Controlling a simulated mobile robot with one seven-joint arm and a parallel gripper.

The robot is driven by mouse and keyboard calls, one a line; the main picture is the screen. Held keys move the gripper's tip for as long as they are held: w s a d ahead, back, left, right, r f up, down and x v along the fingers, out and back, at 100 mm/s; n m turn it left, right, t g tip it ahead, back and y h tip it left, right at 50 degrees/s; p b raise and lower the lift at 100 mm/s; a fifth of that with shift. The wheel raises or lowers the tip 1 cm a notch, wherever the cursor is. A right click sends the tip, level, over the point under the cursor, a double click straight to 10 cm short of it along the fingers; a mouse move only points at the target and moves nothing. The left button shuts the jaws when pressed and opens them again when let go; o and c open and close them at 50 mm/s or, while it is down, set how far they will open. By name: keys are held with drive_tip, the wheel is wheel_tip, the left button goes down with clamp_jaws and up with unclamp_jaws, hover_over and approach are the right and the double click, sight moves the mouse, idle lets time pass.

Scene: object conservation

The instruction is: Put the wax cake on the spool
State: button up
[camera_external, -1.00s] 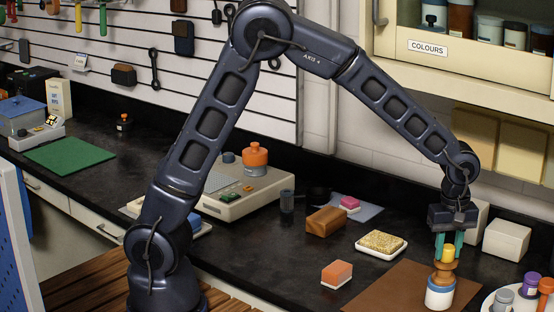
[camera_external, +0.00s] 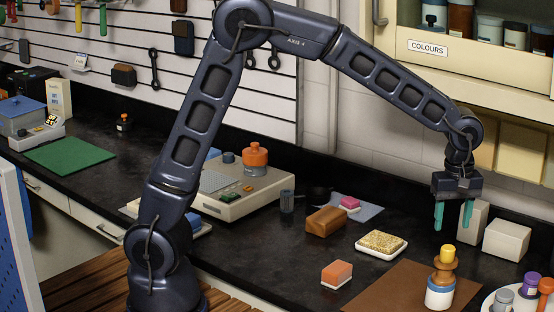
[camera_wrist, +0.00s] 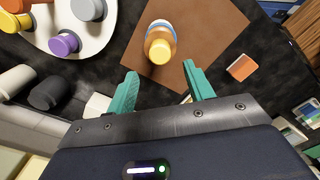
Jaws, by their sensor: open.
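The yellow wax cake (camera_external: 447,251) sits upright on top of the brown wooden spool (camera_external: 442,272). The spool rests on a white jar with a blue band (camera_external: 439,295), so the three make a stack on the brown mat. My gripper (camera_external: 453,225) is open and empty above the stack, with its teal fingers pointing down and clear of the cake. In the wrist view the yellow cake (camera_wrist: 160,49) shows from above, beyond the open fingers of my gripper (camera_wrist: 159,72). It hides most of the spool there.
The brown mat (camera_external: 385,290) lies under the stack. A white plate (camera_wrist: 100,38) with several coloured jars stands beside it. An orange-and-white block (camera_external: 337,274), a sponge on a white dish (camera_external: 381,243) and white blocks (camera_external: 507,239) are nearby.

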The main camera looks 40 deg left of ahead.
sight(448, 247)
drive_tip(key=shift+r, duration=2.25)
drive_tip(key=w+a+r+m+t+h, duration=0.15)
drive_tip(key=a+r, duration=0.25)
drive_tip(key=a, duration=1.1)
drive_tip(key=a+r+m, duration=0.2)
drive_tip(key=a+r, duration=0.3)
drive_tip(key=a, duration=0.9)
drive_tip(key=s+a+f+m+t, duration=0.1)
drive_tip(key=s+a+m, duration=0.1)
drive_tip(key=s+a, duration=0.6)
drive_tip(key=s+a+f+m+t+y, duration=0.1)
drive_tip(key=s+a+f+m+t, duration=0.1)
drive_tip(key=s+a, duration=0.7)
drive_tip(key=a+m, duration=0.1)
drive_tip(key=a, duration=0.5)
drive_tip(key=shift+a+f, duration=0.15)
drive_tip(key=shift+a, duration=0.05)
